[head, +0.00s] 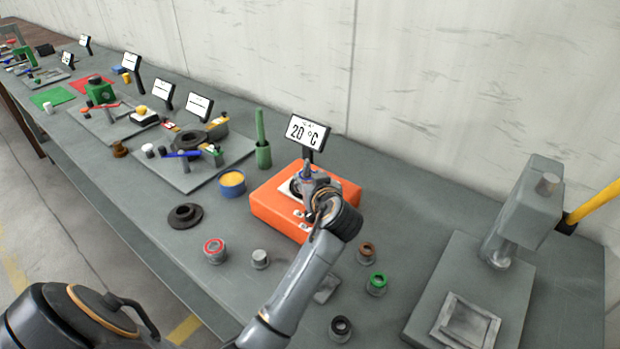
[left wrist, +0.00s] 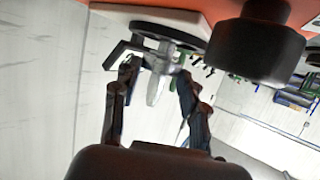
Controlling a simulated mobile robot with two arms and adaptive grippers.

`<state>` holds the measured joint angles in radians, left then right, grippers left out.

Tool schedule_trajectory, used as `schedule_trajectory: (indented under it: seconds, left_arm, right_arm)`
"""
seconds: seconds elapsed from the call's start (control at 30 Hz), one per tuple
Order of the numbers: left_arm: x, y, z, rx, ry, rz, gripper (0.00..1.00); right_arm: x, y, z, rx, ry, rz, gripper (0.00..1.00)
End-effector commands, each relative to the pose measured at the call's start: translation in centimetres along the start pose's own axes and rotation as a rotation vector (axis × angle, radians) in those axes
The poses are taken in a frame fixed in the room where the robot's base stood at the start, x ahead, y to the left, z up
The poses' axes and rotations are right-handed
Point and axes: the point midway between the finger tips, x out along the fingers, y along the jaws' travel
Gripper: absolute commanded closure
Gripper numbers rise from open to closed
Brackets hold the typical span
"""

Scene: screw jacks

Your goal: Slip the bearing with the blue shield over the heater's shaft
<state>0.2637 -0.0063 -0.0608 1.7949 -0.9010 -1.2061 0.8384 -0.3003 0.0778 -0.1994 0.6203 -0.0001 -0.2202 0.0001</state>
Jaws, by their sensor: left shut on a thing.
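The orange heater (head: 275,213) stands mid-bench under a "20 °C" display. My left gripper (head: 309,182) is low over its top, its arm coming up from below. The jaws are shut on a small piece that they mostly hide; a blue patch shows there, and I take it for the bearing with the blue shield (head: 307,172). In the left wrist view the left gripper (left wrist: 157,85) has its fingers on either side of a grey, shaft-like piece, with a dark disc and a pale plate behind. Whether the bearing is around the shaft cannot be told. My right gripper is not in view.
Red-topped (head: 215,250), brown-topped (head: 367,252), green-topped (head: 377,284) and black-topped (head: 341,328) pieces stand around the heater, with a bare grey post (head: 260,259). A blue-and-yellow tin (head: 232,184) is left of it. A grey press (head: 520,215) stands at right.

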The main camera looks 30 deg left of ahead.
Motion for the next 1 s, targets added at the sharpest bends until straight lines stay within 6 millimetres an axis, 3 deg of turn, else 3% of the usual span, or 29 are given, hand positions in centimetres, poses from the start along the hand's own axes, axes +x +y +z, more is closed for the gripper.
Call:
schedule_trajectory:
  seconds: [0.17,0.2,0.3,0.33,0.67,1.0]
  left_arm:
    - [0.0,0.0,-0.1,0.0,0.001,0.0,0.92]
    - [0.0,0.0,-0.1,0.0,0.001,0.0,0.53]
    - [0.0,0.0,-0.1,0.0,0.001,0.0,0.33]
    - [0.0,0.0,-0.1,0.0,0.001,0.0,0.31]
    - [-0.2,0.0,0.0,0.0,-0.001,0.001,0.31]
    - [-5.3,0.0,0.1,-0.002,-0.003,0.002,0.31]
  right_arm:
    - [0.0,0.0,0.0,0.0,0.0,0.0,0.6]
    - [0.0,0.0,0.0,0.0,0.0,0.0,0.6]
    - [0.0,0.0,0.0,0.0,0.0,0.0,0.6]
    - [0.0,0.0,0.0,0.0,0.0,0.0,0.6]
    - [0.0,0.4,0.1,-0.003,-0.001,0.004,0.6]
    - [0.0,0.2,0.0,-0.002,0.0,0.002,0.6]
